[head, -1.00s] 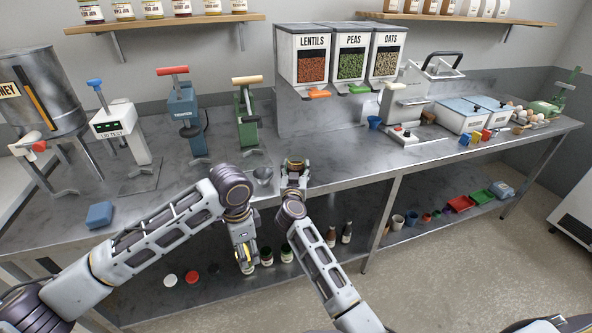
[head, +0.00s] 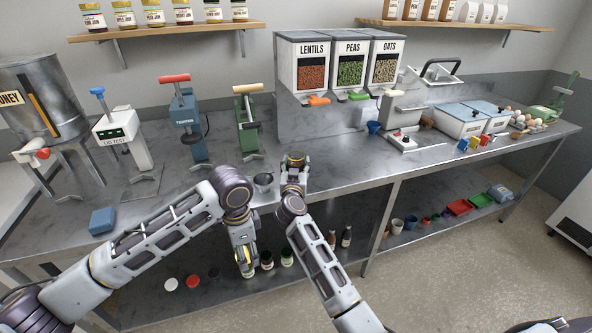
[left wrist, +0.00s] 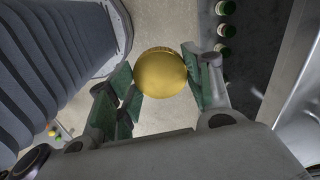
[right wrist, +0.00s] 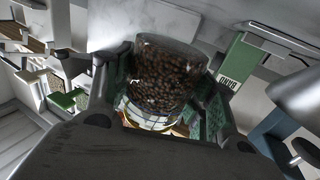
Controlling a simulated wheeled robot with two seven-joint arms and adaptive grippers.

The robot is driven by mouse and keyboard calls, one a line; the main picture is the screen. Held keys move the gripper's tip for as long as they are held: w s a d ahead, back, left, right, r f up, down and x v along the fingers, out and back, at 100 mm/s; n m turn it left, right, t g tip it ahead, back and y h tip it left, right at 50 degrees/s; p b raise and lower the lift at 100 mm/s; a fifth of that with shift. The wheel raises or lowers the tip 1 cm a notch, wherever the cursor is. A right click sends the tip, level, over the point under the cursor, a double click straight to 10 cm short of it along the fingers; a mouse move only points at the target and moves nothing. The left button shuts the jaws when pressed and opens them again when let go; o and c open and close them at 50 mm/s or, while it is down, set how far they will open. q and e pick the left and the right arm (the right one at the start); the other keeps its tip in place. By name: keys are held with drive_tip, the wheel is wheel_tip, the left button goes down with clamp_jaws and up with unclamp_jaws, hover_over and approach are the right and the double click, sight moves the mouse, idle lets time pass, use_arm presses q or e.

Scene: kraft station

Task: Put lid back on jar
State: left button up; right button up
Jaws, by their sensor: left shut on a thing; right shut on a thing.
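A gold round lid (left wrist: 160,73) is between the fingers of my left gripper (left wrist: 162,85), which is shut on it. In the head view this gripper (head: 247,262) hangs low in front of the table's front edge. A clear glass jar (right wrist: 168,75) of dark brown beans is between the fingers of my right gripper (right wrist: 165,95), which is shut on it. In the head view the jar (head: 295,160) is small, with the right gripper (head: 294,178) around it over the front of the table. The lid and jar are well apart.
A green press (head: 247,125) and a lid tester (head: 124,145) stand further left. Dispensers (head: 340,70) stand behind. Jars and loose lids (head: 193,281) lie on the lower shelf (head: 150,295).

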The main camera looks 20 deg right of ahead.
sight(296, 150)
use_arm(q)
drive_tip(key=shift+r+p, duration=0.9)
drive_tip(key=shift+r, duration=0.2)
use_arm(e)
drive_tip(key=shift+r, duration=3)
drive_tip(key=o, duration=0.5)
drive_tip(key=c, duration=0.7)
